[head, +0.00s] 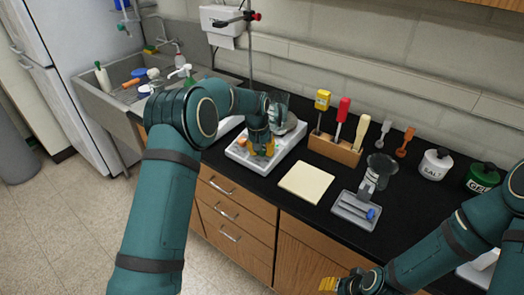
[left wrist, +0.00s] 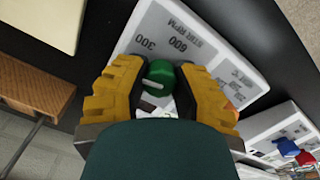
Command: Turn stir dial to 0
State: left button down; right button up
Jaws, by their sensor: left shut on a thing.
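The white stirrer (head: 287,145) stands on the black bench, and its front panel fills much of the left wrist view (left wrist: 215,48). The stir dial (left wrist: 160,74) is a green knob with a pale pointer line, beside the printed STIR RPM, 300 and 600 marks. My left gripper (left wrist: 158,85) has its yellow fingers on both sides of the dial and is shut on it. In the head view the left gripper (head: 262,146) covers the dial. My right gripper (head: 329,284) is low at the bottom edge, away from the stirrer, and its opening is not clear.
A glass beaker (head: 279,103) is at the stirrer's back. A wooden rack (head: 334,149) with tools stands to the right. A cream pad (head: 306,182) and a grey tray (head: 356,211) lie nearer the front edge. A metal stand (head: 250,50) rises behind.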

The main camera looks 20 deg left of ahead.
pick_arm(q)
jog(key=shift+w+r+n, duration=0.1)
jog(key=shift+n, duration=1.8)
jog(key=c, duration=0.7)
grip_release()
jog(key=r, duration=0.4)
jog(key=s+a+r, duration=0.1)
jog(key=r, duration=0.6)
jog(key=shift+s+a+r, duration=0.2)
jog(key=shift+s+r, duration=0.1)
jog(key=shift+r, duration=0.1)
jog(key=shift+f, duration=0.1)
